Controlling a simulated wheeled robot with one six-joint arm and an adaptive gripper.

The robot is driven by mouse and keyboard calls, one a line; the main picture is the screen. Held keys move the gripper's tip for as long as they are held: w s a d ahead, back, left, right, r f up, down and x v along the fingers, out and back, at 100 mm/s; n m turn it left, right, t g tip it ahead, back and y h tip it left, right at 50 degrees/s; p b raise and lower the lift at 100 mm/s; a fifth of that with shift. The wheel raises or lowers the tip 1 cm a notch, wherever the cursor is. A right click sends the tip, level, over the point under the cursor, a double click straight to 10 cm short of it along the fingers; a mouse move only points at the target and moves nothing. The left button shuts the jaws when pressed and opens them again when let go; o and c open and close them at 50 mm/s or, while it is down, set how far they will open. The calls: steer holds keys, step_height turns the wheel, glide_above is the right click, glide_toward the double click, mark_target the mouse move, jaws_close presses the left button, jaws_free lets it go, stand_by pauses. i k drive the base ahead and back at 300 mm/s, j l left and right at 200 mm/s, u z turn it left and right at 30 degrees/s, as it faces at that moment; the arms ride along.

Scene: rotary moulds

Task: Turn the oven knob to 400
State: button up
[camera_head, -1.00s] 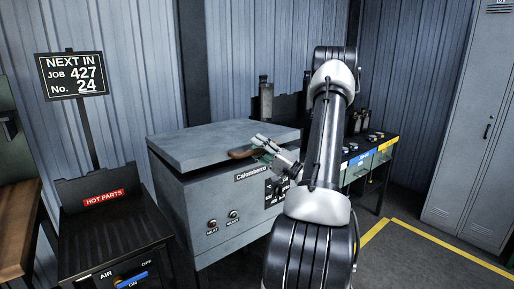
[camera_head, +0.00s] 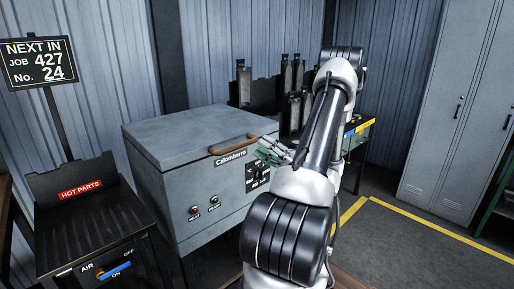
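The oven (camera_head: 165,180) is a grey box marked "Calomberro" with a brown handle (camera_head: 232,145) at the front edge of its lid, which looks shut. A dark dial panel with a knob (camera_head: 259,173) is on the right of its front face. The dial numbers and the knob's pointer are too small to read. My gripper (camera_head: 270,151) is beside the oven's front right corner, just above and right of the dial in the picture. I cannot tell whether it touches anything. Its fingers are small and partly blurred, and my arm hides the area behind it.
Two small round controls (camera_head: 204,205) are lower on the oven front. A black hot parts table (camera_head: 100,215) with an air switch (camera_head: 115,270) stands at left. Dark upright cylinders (camera_head: 243,82) stand behind the oven. A grey locker (camera_head: 440,120) is at right, with clear floor before it.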

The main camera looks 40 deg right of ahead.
mark_target(259, 175)
steer(key=j, duration=1.25)
